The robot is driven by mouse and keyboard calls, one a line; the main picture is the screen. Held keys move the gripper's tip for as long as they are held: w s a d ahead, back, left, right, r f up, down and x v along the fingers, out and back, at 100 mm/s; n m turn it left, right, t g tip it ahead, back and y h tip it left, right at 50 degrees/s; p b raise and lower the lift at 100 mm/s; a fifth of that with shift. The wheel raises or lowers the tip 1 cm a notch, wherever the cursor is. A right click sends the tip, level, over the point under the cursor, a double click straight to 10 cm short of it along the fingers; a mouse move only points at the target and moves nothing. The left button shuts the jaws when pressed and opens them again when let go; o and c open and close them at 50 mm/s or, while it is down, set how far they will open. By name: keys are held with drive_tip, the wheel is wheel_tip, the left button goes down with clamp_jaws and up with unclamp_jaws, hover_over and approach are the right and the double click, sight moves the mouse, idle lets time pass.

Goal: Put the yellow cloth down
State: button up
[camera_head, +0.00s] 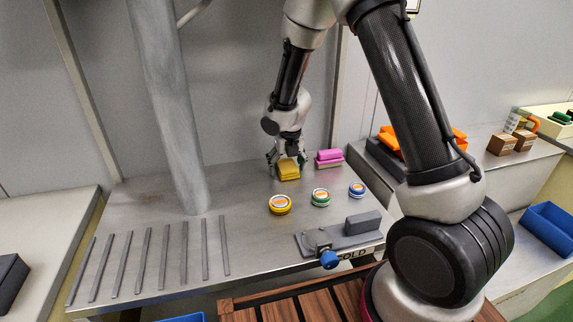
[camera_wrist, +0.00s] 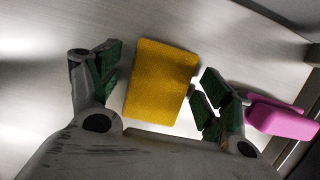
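The yellow cloth (camera_head: 288,172) is a folded block near the back of the metal table, and it looks to rest on the tabletop. It also shows in the wrist view (camera_wrist: 161,84), between my fingers. My gripper (camera_head: 287,162) is low over the cloth, pointing down. In the wrist view my gripper (camera_wrist: 158,88) has its green-padded fingers spread, one on each side of the cloth. A gap shows between the cloth and the left finger, and a narrower one at the right finger. The cloth's underside is hidden.
A pink block (camera_head: 329,158) stands just right of the cloth. Yellow (camera_head: 280,204), green (camera_head: 320,197) and blue (camera_head: 356,190) round tins stand in front.

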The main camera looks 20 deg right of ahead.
sight(289, 170)
drive_tip(key=v, duration=1.2)
drive_tip(key=shift+r, duration=0.2)
